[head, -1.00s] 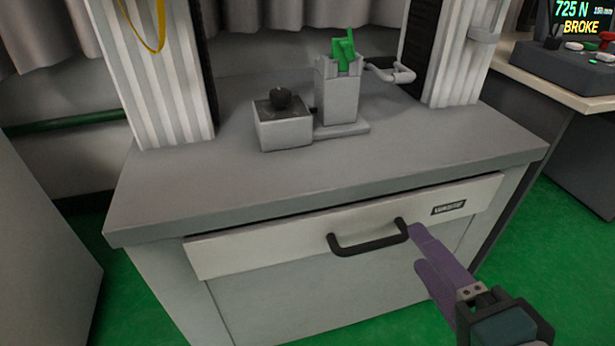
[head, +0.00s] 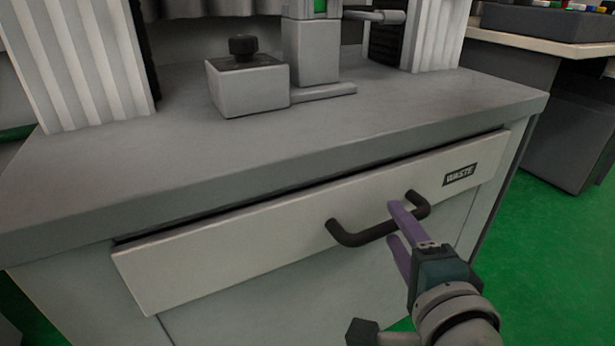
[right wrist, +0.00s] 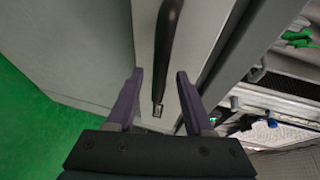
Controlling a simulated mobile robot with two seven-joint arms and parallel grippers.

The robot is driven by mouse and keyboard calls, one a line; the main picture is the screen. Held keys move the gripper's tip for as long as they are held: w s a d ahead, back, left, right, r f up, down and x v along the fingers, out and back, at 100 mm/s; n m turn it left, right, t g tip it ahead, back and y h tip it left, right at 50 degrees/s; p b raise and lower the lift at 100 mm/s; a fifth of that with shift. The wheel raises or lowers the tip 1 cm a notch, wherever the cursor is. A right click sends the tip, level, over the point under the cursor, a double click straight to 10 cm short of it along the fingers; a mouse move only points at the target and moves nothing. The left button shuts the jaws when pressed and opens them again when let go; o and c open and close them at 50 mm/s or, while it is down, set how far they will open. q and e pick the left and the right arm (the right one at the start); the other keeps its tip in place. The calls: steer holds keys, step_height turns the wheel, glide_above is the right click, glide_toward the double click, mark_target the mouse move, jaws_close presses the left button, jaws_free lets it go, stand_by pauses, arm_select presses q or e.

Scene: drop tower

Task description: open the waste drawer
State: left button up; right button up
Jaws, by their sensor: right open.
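The waste drawer (head: 250,237) is a pale front panel under the grey counter, with a black "WASTE" label at its right. A dark gap runs along its top edge. Its black bar handle (head: 352,238) also shows in the right wrist view (right wrist: 168,45). My right gripper (head: 391,222) is open at the right part of the handle, with one purple finger above the bar and one below in the head view. In the right wrist view the handle's end lies between the open fingers (right wrist: 160,76); contact cannot be told. My left gripper is out of view.
The counter (head: 200,165) overhangs the drawer. On it stand a grey box with a black knob (head: 245,80) and a grey fixture (head: 312,50) between ribbed columns. A desk (head: 560,100) stands at the right. Green floor (head: 550,250) is clear at the right.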

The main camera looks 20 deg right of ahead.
steer(key=shift+x, duration=1.05)
steer(key=shift+c, duration=0.3)
jaws_close()
stand_by(0.3)
